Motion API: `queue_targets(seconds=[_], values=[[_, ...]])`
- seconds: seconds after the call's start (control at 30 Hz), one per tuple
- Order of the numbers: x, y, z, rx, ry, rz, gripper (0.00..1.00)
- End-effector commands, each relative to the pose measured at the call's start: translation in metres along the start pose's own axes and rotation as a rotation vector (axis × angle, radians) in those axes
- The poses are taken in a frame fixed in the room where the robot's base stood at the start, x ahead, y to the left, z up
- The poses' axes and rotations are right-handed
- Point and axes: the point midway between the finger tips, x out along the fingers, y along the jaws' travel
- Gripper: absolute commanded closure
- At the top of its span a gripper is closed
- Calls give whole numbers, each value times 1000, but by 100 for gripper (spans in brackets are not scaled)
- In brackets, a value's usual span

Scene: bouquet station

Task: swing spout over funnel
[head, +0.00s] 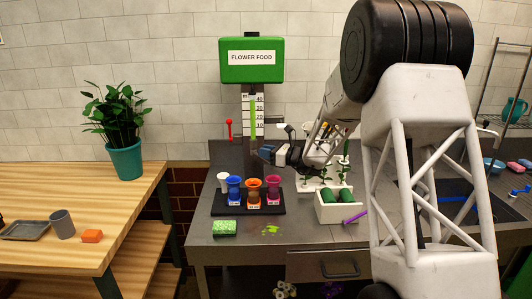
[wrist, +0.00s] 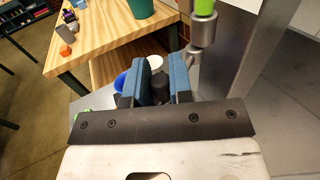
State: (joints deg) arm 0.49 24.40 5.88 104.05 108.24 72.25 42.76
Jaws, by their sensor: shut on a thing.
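My gripper (head: 270,153) is at the lower end of the flower food dispenser (head: 252,60), a green box on a post with a numbered scale. In the wrist view, the blue fingers of my gripper (wrist: 163,80) are shut on a small dark knob (wrist: 160,84), which seems to belong to the spout. A grey metal fitting with a green tube (wrist: 203,30) stands just right of the fingers. The spout's tip is hidden. A white cup-like thing, possibly the funnel (head: 223,180), stands at the left of the black tray, below and left of my gripper.
Blue, orange and purple vases (head: 254,188) stand on the black tray (head: 240,209). A white box with green rolls (head: 335,208) stands right of it. A red lever (head: 229,127) is left of the scale. The wooden table (head: 70,195) is left.

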Motion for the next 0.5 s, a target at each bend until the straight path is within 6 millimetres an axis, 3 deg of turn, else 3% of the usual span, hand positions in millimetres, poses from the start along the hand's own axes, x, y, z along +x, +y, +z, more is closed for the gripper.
queue_targets(seconds=[0.5], values=[[13, 18, 2, 0, 0, -241, 100]])
